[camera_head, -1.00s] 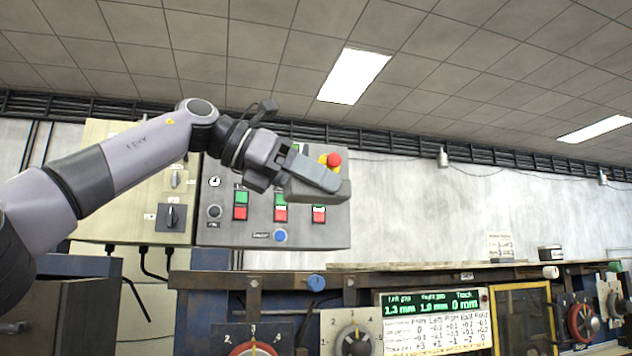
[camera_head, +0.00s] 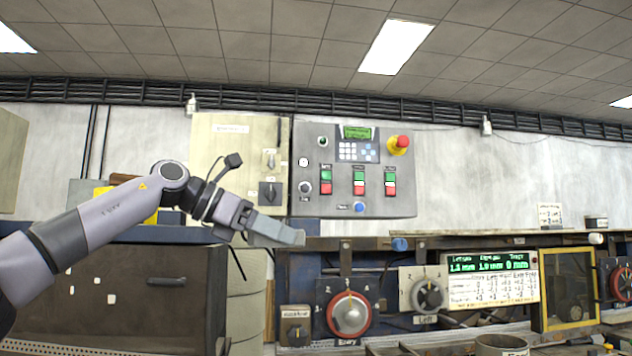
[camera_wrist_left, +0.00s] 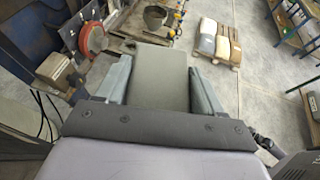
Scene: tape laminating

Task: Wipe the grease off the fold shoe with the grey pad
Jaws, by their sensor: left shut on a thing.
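My left gripper (camera_head: 277,233) is in front of the machine, below the left part of the control panel. In the left wrist view, the grey pad (camera_wrist_left: 162,78) lies between the two fingers of this gripper, which are shut on it from both sides. In the head view, the near finger hides most or all of the pad. I cannot make out the fold shoe or any grease in either view. My right gripper is in neither view.
The control panel (camera_head: 408,205) with a red stop button (camera_head: 399,143) is on the back wall. Below it are the red-rimmed dial (camera_head: 349,314), a grey dial (camera_head: 428,296) and a green readout (camera_head: 492,263). A dark cabinet (camera_head: 110,300) stands at left. The wrist view shows pallets on the floor (camera_wrist_left: 255,80).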

